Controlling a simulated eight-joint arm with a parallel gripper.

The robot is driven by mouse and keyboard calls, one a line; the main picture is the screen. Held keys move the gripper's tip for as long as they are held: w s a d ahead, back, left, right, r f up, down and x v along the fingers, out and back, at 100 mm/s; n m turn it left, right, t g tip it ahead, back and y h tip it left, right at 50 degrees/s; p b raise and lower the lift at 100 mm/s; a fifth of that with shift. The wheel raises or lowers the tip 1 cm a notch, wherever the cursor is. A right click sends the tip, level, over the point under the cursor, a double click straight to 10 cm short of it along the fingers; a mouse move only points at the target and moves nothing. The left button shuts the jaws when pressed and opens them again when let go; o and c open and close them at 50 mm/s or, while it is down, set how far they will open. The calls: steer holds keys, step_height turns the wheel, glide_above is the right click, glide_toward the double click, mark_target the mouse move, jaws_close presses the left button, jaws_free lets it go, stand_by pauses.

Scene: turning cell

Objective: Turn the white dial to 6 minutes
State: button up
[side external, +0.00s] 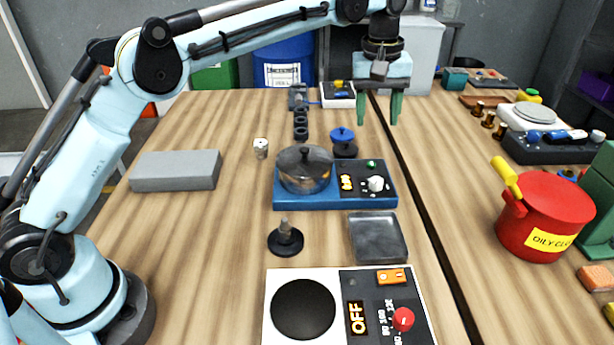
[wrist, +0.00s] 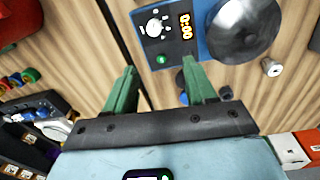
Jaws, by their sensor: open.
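The white dial (side external: 376,184) sits on the dark panel of a blue-based unit (side external: 300,204), right of the amber display (side external: 347,182). A glass pot with a dark lid (side external: 304,168) stands on the unit's left part. In the wrist view the white dial (wrist: 154,28) shows near the top, and the display (wrist: 185,27) appears to read 0:00. A green button (wrist: 162,59) is near it. My gripper (side external: 379,120) is open and empty, its green fingers pointing down, above and behind the unit. In the wrist view my gripper (wrist: 158,70) is apart from the dial.
A white-topped hotplate with a red knob (side external: 403,319) and OFF display is in front. A grey tray (side external: 378,238), a black-based post (side external: 285,240) and a blue-knobbed part (side external: 343,140) stand around the unit. A red pot (side external: 545,215) is at right. Table left of the unit is mostly clear.

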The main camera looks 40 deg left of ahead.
mark_target(377, 180)
steer(key=shift+n+g, duration=0.4)
steer(key=shift+n, duration=0.1)
steer(key=f, duration=0.5)
steer(key=d+f, duration=0.1)
steer(key=f, duration=0.4)
steer(key=w+f, duration=0.1)
steer(key=f, duration=0.4)
steer(key=shift+d, duration=0.4)
steer(key=shift+c, duration=0.3)
jaws_close()
